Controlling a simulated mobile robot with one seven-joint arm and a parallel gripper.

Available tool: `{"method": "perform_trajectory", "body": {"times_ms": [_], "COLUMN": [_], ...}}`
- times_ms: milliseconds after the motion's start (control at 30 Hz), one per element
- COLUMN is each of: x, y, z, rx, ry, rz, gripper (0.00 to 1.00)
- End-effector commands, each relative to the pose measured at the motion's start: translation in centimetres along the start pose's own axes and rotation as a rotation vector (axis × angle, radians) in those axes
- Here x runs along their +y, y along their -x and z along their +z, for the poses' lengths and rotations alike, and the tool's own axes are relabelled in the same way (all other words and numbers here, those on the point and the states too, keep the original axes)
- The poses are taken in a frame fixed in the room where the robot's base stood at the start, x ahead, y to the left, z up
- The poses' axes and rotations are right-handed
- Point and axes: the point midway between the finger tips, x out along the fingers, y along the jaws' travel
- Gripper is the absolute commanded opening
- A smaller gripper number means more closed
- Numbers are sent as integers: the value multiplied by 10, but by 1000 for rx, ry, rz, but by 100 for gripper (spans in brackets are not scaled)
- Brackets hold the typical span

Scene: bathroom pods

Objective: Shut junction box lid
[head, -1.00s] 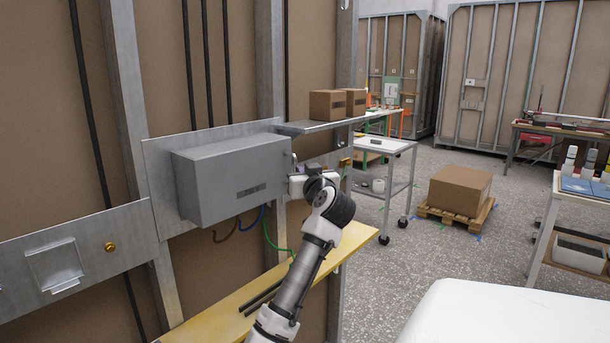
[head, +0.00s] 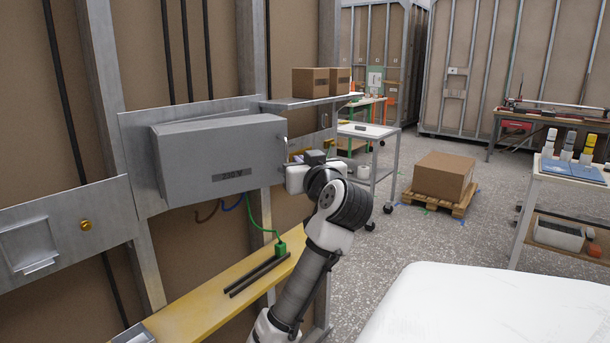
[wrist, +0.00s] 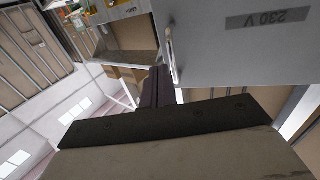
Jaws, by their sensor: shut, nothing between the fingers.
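The grey junction box (head: 215,150) is mounted on a metal plate on the wall. Its lid (head: 200,180) faces me and carries a dark "230 V" label; whether a gap remains behind it, I cannot tell. In the wrist view the lid (wrist: 235,60) fills the upper right, with a slim metal handle (wrist: 170,52) at its edge. My gripper (wrist: 155,82) is shut and empty, its dark fingers beside that edge close to the handle; contact is unclear. In the head view my wrist is at the box's right edge, and the fingertips are hard to make out.
A shelf with cardboard boxes (head: 322,82) is just right of the junction box. Below is a yellow ledge (head: 205,303) with dark rods and a green cable end (head: 280,248). A white-topped cart (head: 368,131) stands behind my arm. The floor at right has open room.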

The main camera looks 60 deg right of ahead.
Motion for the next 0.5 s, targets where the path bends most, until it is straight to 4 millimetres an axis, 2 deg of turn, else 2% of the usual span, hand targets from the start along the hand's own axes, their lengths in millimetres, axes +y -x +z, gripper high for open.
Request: {"method": "perform_trajectory", "body": {"times_ms": [233,400,500], "x": [0,-5,-10], "y": [32,92,118], "z": [-4,-9,-7], "rx": [4,9,5], "ry": [-2,-5,-2], "rz": [-3,-27,-39], "gripper": [0,0,0]}}
